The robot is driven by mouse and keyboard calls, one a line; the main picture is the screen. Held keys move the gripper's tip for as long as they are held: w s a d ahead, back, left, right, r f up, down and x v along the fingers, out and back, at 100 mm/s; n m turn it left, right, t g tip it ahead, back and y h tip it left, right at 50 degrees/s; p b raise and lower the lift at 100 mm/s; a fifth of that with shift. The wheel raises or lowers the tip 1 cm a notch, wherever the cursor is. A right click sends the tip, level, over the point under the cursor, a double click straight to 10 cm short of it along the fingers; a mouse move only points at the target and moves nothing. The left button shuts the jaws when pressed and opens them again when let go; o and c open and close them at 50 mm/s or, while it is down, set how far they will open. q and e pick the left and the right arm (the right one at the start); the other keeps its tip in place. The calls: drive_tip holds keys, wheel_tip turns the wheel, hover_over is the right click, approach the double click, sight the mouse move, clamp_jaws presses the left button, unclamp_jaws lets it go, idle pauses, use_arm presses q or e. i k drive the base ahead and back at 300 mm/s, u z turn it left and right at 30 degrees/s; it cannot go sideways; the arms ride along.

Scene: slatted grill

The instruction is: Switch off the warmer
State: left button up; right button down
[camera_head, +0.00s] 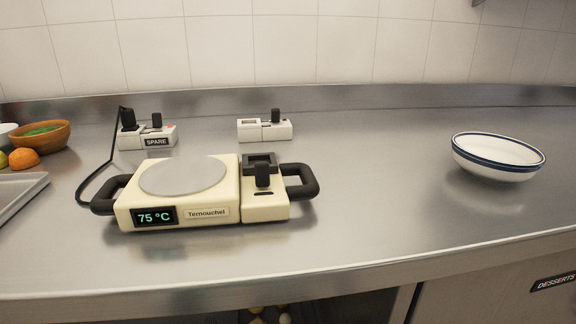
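The cream warmer (183,207) stands on the steel counter, with a round grey plate (184,175) on top. Its display (154,217) reads 75 °C and is lit. A black lever-like switch (262,174) stands on the cream block at its right end. A black cord (93,182) runs from near its left handle (103,198) up to the left part of a white switch block (147,136) labelled SPARE. That block also has a black lever (157,120) and a small red spot. Neither gripper is in view.
A second white block (264,130) with a black lever stands behind the warmer. A blue-rimmed white bowl (497,156) is at the right. A wooden bowl (42,136), an orange (24,158) and a tray (20,195) are at the left. The counter between warmer and white bowl is clear.

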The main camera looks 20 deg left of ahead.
sight(262, 169)
drive_tip(key=u, duration=1.9)
drive_tip(key=k, duration=0.75)
drive_tip(key=z, duration=0.8)
